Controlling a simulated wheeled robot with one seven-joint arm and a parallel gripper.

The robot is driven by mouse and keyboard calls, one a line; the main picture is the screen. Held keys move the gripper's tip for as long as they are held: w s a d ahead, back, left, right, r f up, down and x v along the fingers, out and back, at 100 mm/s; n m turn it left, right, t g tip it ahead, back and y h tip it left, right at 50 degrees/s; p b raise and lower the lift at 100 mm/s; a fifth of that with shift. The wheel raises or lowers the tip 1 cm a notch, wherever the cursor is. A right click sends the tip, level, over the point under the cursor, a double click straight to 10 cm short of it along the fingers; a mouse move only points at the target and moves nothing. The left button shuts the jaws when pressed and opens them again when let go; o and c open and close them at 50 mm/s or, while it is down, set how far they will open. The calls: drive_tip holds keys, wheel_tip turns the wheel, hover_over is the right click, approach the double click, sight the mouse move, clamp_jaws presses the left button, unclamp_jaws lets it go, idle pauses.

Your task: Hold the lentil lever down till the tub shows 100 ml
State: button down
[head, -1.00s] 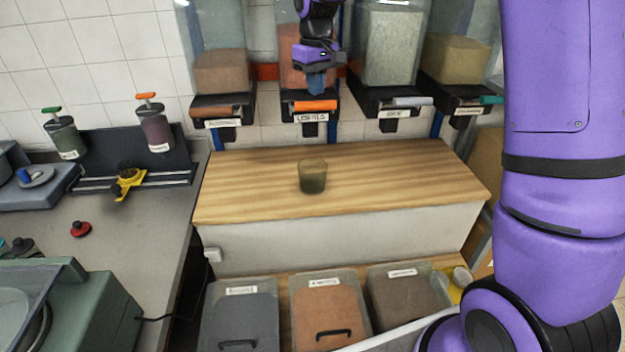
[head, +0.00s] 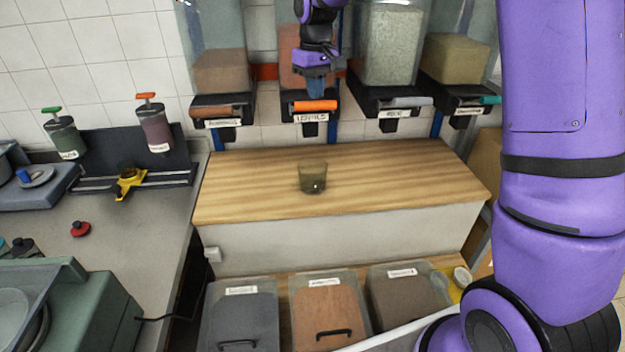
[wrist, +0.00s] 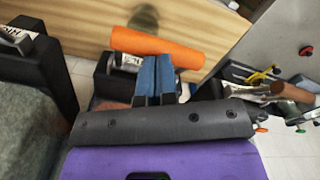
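The lentil dispenser (head: 293,72) hangs on the wall with an orange lever (head: 315,105) at its front and a label (head: 311,118) reading lentils below. The orange lever (wrist: 158,45) also shows in the wrist view, just beyond my fingertips. My gripper (head: 316,88) is just above and behind the lever. In the wrist view my gripper's blue fingers (wrist: 155,78) are together with nothing visible between them; I cannot tell whether they touch the lever. The small translucent tub (head: 312,178) stands upright on the wooden counter below the dispenser. Its fill level is too small to read.
Other dispensers flank it, with a brown lever (head: 217,112) at left, a grey lever (head: 413,102) and a teal lever (head: 490,100) at right. The wooden counter (head: 400,175) is clear around the tub. Lidded bins (head: 240,312) stand below in front.

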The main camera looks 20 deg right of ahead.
sight(316, 103)
drive_tip(key=shift+f, duration=1.85)
idle(6.2)
